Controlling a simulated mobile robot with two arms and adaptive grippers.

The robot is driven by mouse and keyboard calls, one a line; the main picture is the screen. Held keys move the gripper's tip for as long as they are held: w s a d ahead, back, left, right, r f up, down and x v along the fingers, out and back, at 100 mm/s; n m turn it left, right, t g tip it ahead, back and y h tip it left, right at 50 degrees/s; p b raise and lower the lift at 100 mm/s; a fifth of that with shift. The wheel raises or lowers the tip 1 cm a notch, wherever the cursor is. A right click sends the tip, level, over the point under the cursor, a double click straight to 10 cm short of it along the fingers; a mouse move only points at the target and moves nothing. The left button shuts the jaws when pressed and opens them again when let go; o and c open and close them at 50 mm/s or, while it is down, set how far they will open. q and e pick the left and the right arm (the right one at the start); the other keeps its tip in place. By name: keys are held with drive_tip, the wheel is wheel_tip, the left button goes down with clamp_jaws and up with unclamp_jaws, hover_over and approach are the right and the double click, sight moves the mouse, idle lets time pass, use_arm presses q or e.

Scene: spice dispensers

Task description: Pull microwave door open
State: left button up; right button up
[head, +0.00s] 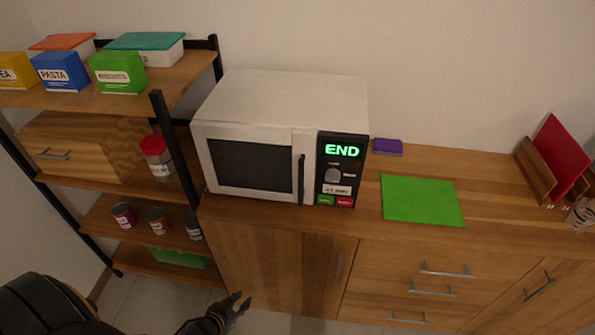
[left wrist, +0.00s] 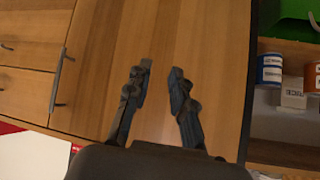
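The white microwave (head: 270,140) stands on the wooden counter, its display reading END in green. Its door (head: 250,166) with a dark window is shut, and the black vertical handle (head: 301,179) is at the door's right edge beside the control panel. My left gripper (head: 240,303) is low in front of the cabinet below the microwave, well away from the handle. In the left wrist view, the left gripper (left wrist: 160,75) has its fingers apart with nothing between them, facing a wooden cabinet door. The microwave does not show in that view. My right gripper is not in view.
A shelf unit (head: 160,110) with boxes and jars stands close to the microwave's left. A green mat (head: 421,200), a purple sponge (head: 388,147) and a rack with a red board (head: 556,157) are on the counter to the right. Cabinet and drawer handles stick out below.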

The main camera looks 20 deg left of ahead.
use_arm(q)
drive_tip(key=w+r+t+h, duration=0.15)
drive_tip(key=w+r, duration=0.25)
drive_tip(key=r, duration=0.4)
drive_tip(key=w+r+t, duration=0.3)
drive_tip(key=w+r, duration=0.2)
drive_tip(key=r, duration=0.4)
drive_tip(key=m+t+h+p, duration=0.2)
drive_tip(key=m+t+h, duration=0.1)
drive_tip(key=h, duration=0.1)
approach(299, 177)
drive_tip(key=p+x, duration=0.2)
drive_tip(key=x, duration=0.7)
drive_tip(key=shift+w, duration=0.3)
drive_tip(key=shift+w+d+f+p, duration=0.1)
drive_tip(key=shift+w+d+p, duration=0.2)
drive_tip(key=shift+w, duration=0.35)
clamp_jaws()
